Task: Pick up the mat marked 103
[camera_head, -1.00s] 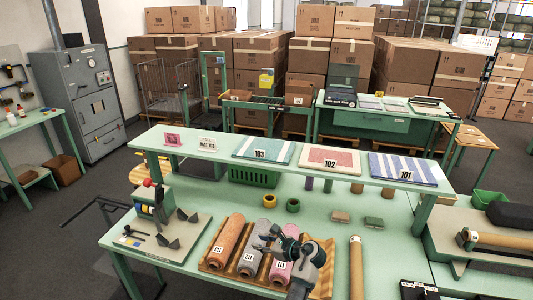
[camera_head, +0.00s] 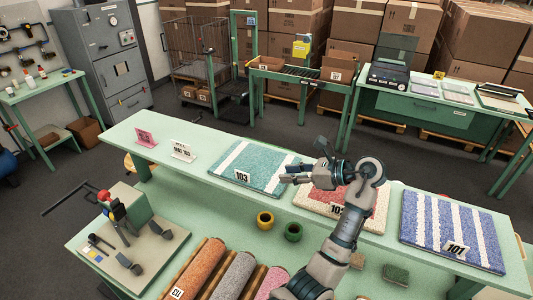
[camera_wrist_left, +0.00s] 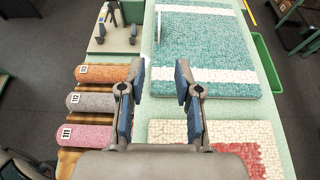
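The mat marked 103 (camera_head: 262,166) is teal with white stripes and lies flat on the raised green shelf (camera_head: 200,183). Its tag (camera_head: 243,177) is on its near edge. My left gripper (camera_head: 300,162) is open and empty, above the shelf at the right side of mat 103, its fingers pointing left toward it. In the left wrist view, the mat (camera_wrist_left: 205,45) lies ahead of the open fingers (camera_wrist_left: 161,77), across the near white stripe. I cannot tell the exact height of the fingertips over it. My right gripper is not in view.
A red and cream mat marked 102 (camera_head: 312,203) lies beneath my arm, partly hidden. A blue and white mat 101 (camera_head: 440,225) is at the right. Two small sign cards, one pink (camera_head: 146,138) and one white (camera_head: 183,151), stand at the shelf's left. Rolls (camera_head: 205,265) lie below.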

